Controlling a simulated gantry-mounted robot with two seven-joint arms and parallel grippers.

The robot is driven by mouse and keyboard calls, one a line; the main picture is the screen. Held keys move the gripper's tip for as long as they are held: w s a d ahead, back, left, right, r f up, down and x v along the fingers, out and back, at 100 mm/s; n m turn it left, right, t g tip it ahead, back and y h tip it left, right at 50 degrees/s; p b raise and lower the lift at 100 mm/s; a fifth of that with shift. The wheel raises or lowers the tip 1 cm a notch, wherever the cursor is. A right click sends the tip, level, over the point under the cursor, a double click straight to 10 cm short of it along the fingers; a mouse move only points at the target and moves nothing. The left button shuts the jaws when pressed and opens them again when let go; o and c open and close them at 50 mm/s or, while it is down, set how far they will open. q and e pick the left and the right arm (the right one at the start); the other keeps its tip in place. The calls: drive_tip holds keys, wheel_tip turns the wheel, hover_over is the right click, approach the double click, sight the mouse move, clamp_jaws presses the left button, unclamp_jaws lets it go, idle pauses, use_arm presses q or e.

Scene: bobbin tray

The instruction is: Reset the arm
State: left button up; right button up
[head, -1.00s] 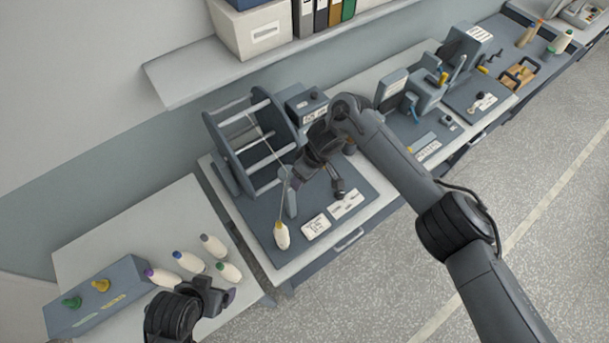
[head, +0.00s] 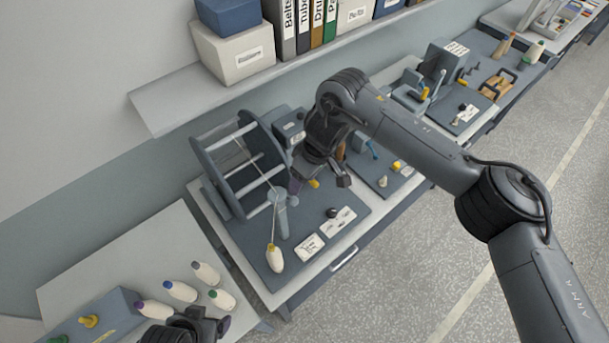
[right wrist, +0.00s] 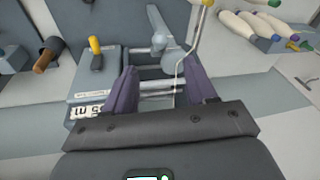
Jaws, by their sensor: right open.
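My right arm comes in from the right in the head view. Its gripper (head: 304,186) hangs above the winding machine's base board, in front of the reel frame (head: 240,165). In the right wrist view the right gripper's two purple fingers (right wrist: 160,88) stand apart with nothing between them. Beyond them is the reel frame with its pale bars (right wrist: 152,88) and a thread. My left gripper (head: 212,328) is at the bottom edge of the head view, near the bobbins, mostly cut off, so its jaws cannot be judged.
A yellow-tipped bobbin (head: 274,258) lies on the base board (head: 345,238). Several bobbins (head: 205,272) lie on the left table beside a blue-grey box (head: 105,318). A shelf (head: 160,112) with boxes and binders runs above. Other devices (head: 445,62) stand along the bench to the right.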

drive_tip(key=shift+d+r, duration=0.15)
drive_tip(key=shift+r, duration=0.25)
